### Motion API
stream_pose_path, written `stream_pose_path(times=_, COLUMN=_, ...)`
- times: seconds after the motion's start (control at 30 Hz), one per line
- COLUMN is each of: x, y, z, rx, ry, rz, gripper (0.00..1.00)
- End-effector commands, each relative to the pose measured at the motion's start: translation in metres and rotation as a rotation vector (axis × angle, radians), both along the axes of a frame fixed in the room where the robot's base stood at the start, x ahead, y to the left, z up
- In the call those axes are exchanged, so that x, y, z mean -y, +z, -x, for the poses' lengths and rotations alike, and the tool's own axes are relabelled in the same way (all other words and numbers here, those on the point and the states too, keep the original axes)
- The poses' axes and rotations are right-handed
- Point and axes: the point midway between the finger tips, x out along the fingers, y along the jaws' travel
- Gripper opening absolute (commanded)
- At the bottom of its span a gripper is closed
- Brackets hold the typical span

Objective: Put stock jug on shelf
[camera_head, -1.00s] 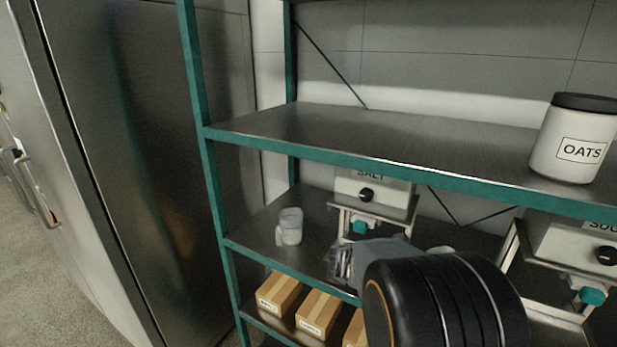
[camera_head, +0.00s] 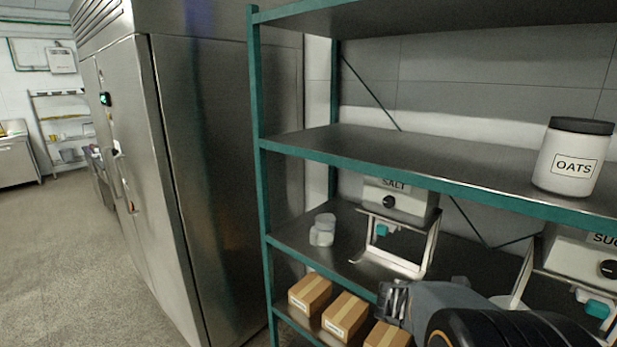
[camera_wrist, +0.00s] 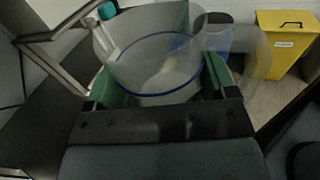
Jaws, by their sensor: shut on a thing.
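A clear, open-topped jug (camera_wrist: 150,55) with a blue line around it fills the upper middle of the wrist view. My gripper (camera_wrist: 160,88) is shut on it, with one green finger on each side. The jug hides the gripping surfaces. In the head view my dark arm is low at the right, in front of the shelf unit (camera_head: 262,170), and I cannot make out the held jug there. A small pale jug or cup (camera_head: 323,231) stands on the middle shelf (camera_head: 350,247), apart from the arm.
A salt dispenser (camera_head: 397,200) and a sugar dispenser (camera_head: 585,255) stand on the middle shelf. Cardboard boxes (camera_head: 345,315) are below. An oats jar (camera_head: 573,160) is on the shelf above, whose left part is bare. A steel cabinet (camera_head: 225,190) stands left. A yellow bin (camera_wrist: 285,45) is on the floor.

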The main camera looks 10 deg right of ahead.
Motion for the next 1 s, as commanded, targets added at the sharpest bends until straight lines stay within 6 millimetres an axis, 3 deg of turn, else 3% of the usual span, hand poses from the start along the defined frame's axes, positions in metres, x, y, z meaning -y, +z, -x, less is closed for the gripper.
stream_pose_path(times=0.27, x=0.02, y=0.01, z=-0.024, rx=0.001, ry=0.168, rz=0.001, gripper=0.51)
stream_pose_path(times=0.57, x=0.013, y=-0.011, z=-0.092, rx=-0.005, ry=0.497, rz=-0.002, gripper=0.51)
stream_pose_path(times=0.77, x=-0.016, y=-0.045, z=-0.152, rx=-0.009, ry=0.785, rz=-0.004, gripper=0.51)
stream_pose_path(times=0.87, x=-0.045, y=-0.074, z=-0.187, rx=-0.012, ry=0.971, rz=-0.008, gripper=0.51)
stream_pose_path(times=1.0, x=-0.099, y=-0.124, z=-0.227, rx=-0.015, ry=1.233, rz=-0.01, gripper=0.51)
